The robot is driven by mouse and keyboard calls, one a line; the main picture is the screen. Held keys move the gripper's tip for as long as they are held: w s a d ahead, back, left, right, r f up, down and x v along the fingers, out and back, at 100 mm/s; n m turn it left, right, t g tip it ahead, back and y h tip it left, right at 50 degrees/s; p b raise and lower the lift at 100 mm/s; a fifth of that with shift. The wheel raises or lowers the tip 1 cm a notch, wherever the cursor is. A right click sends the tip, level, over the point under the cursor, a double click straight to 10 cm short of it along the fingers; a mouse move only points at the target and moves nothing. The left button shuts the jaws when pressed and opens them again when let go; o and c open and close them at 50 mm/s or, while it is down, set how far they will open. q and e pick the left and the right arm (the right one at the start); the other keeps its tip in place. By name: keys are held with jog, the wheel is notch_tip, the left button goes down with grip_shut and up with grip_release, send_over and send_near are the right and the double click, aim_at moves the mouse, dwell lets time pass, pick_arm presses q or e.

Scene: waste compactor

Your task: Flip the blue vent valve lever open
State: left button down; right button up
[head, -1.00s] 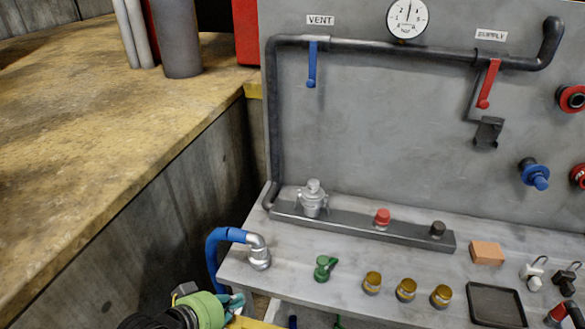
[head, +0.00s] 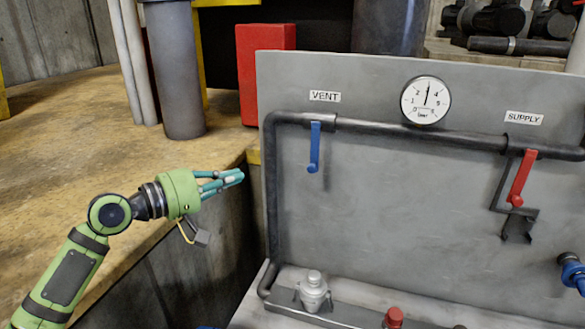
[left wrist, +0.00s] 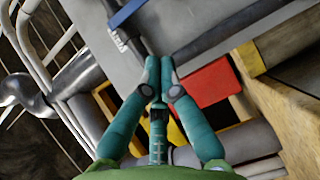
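The blue vent lever (head: 314,147) hangs straight down from the dark pipe under the VENT label (head: 325,96) on the grey panel. My left gripper (head: 241,177) is raised left of the panel, at about the height of the lever's lower end. In the head view it is apart from the lever, with its fingers pointing right. In the left wrist view its teal fingertips (left wrist: 159,62) are together with nothing seen between them. A dark blue bar (left wrist: 127,12) shows at the top there; I cannot tell surely if it is the lever. My right gripper is in neither view.
The red supply lever (head: 522,178) hangs at the right. A gauge (head: 426,101) sits between the levers. A grey pipe (head: 270,210) runs down the panel's left edge. A red box (head: 265,75) stands behind. A silver fitting (head: 313,291) stands below the vent lever.

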pick_arm(q)
jog(key=w, duration=0.1)
jog(key=b, duration=0.1)
send_near(313, 150)
jog(key=w+f, duration=0.4)
jog(key=d, duration=0.1)
jog(key=d+p, duration=0.1)
jog(key=d, duration=0.1)
jog(key=shift+s+f, duration=0.15)
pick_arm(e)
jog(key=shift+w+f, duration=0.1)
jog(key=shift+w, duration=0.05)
pick_arm(q)
jog(key=shift+f, duration=0.15)
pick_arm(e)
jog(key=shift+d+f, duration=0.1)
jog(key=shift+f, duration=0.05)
pick_arm(q)
jog(key=shift+s+d+n+b, duration=0.1)
jog(key=shift+d+n+b, duration=0.25)
jog(key=shift+n+b, duration=0.05)
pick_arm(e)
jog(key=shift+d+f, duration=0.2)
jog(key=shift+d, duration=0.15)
pick_arm(q)
jog(key=shift+s+d+f+h, duration=0.1)
jog(key=shift+h, duration=0.2)
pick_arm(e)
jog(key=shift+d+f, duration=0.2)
